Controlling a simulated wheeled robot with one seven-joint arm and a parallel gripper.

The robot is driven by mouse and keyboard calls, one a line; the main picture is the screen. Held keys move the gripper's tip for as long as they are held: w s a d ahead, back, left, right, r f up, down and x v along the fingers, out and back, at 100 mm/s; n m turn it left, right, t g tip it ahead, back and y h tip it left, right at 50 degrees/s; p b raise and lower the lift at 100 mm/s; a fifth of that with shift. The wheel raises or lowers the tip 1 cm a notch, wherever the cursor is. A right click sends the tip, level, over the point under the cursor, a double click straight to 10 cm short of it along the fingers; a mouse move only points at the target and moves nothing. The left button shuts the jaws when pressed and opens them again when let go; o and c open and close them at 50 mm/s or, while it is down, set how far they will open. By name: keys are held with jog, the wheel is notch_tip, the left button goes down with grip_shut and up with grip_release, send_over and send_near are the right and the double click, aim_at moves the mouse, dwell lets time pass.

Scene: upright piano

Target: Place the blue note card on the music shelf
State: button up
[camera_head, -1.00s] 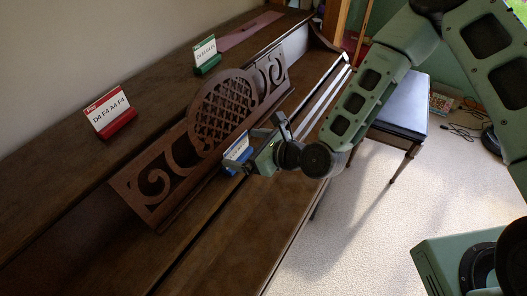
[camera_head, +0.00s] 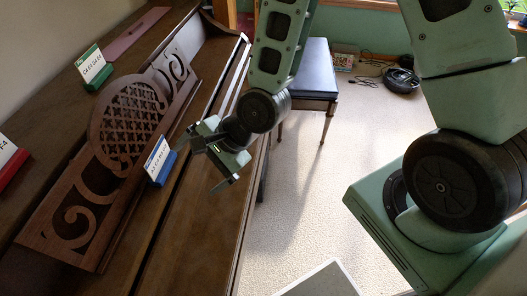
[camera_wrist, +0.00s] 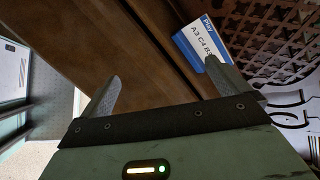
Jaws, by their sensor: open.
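The blue note card (camera_head: 159,161), white-faced with a blue border and block, stands at the lower front of the carved wooden music shelf (camera_head: 126,122), by its lattice and scrollwork. My gripper (camera_head: 203,162) is open and empty, to the right of the card and apart from it in the head view. In the wrist view, the card (camera_wrist: 201,42) shows beyond the right finger of my gripper (camera_wrist: 163,68), whose tip overlaps its lower edge in the picture. The space between the fingers shows only brown piano wood.
A green note card (camera_head: 90,67) stands on the piano top behind the shelf. A red card (camera_head: 10,168) is cut off at the left edge. A dark-topped bench (camera_head: 308,75) stands right of the piano, with open carpet (camera_head: 300,190) in front.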

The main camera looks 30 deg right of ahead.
jog(key=s+d+r+n+g+h, duration=0.1)
jog(key=s+d+r+n+h, duration=0.2)
jog(key=s+r+n, duration=0.4)
jog(key=s+d+r+n+g+h, duration=0.2)
jog(key=s+d+r+n, duration=0.3)
jog(key=n, duration=0.8)
jog(key=shift+s+r+h, duration=0.9)
jog(key=shift+s+r, duration=0.05)
jog(key=shift+s, duration=0.1)
